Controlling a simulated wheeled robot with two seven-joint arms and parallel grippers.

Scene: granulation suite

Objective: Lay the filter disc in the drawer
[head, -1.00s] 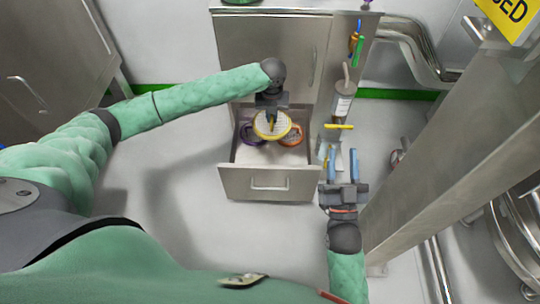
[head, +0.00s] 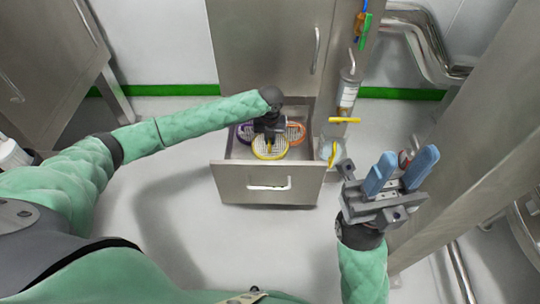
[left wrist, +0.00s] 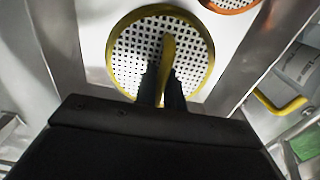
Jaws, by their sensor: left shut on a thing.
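The filter disc, a perforated white disc with a yellow rim and a yellow grip bar (head: 269,146), is inside or just over the open drawer (head: 266,181). My left gripper (head: 268,138) is shut on its grip bar. In the left wrist view the disc (left wrist: 190,62) is flat to the camera, with the fingers (left wrist: 165,82) closed at the bar. I cannot tell whether the disc touches the drawer floor. My right gripper (head: 397,170) is open and empty, right of the drawer, its blue fingers apart.
A purple-rimmed disc (head: 243,134) and an orange-rimmed disc (head: 295,132) lie in the drawer on either side. A clear cylinder (head: 347,97), a yellow handle (head: 344,120) and hanging coloured tools (head: 362,28) are on the cabinet's right. A steel column (head: 470,140) stands at the right.

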